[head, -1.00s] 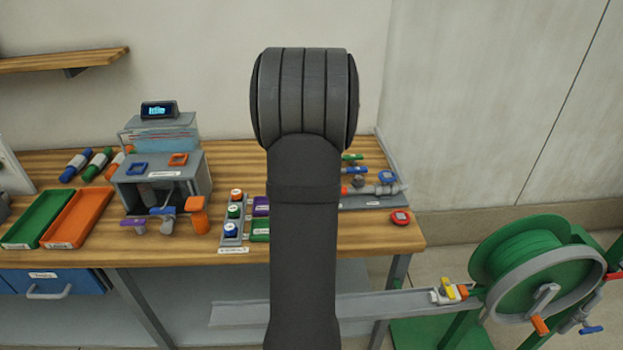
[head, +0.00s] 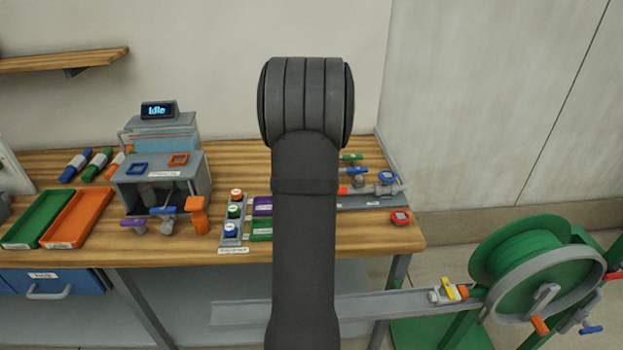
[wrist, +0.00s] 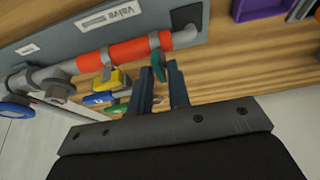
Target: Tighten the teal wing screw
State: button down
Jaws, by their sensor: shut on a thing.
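In the wrist view the teal wing screw (wrist: 158,68) sits beside a grey clamp on an orange-red pipe (wrist: 112,52). My gripper (wrist: 161,73) has its two dark fingers on either side of the screw and is shut on it. The fingers partly cover the screw's lower part. In the head view my arm hides the screw and the gripper.
A grey panel (wrist: 70,40) labelled "Valve" lies behind the pipe. Yellow, green and blue-handled parts (wrist: 110,90) sit close to the left of the fingers. A blue round knob (wrist: 15,112) is further left. A purple bin (wrist: 262,8) stands at upper right.

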jog(key=shift+m, duration=0.3)
jog(key=m+h, duration=0.1)
jog(key=m, duration=0.1)
jog(key=m+h, duration=0.1)
jog(key=m, duration=0.1)
jog(key=shift+a+g, duration=0.2)
jog(key=shift+g, duration=0.1)
jog(key=m+g+h, duration=0.1)
jog(key=m, duration=0.4)
jog(key=shift+w+a, duration=0.1)
jog(key=m, duration=0.2)
jog(key=m+g+h, duration=0.1)
jog(key=m, duration=0.1)
jog(key=shift+w+g, duration=0.1)
jog(key=shift+g, duration=0.2)
jog(key=shift+w+m+g, duration=0.1)
jog(key=shift+m+g, duration=0.6)
jog(key=shift+m, duration=1.4)
jog(key=c, duration=1.4)
grip_release()
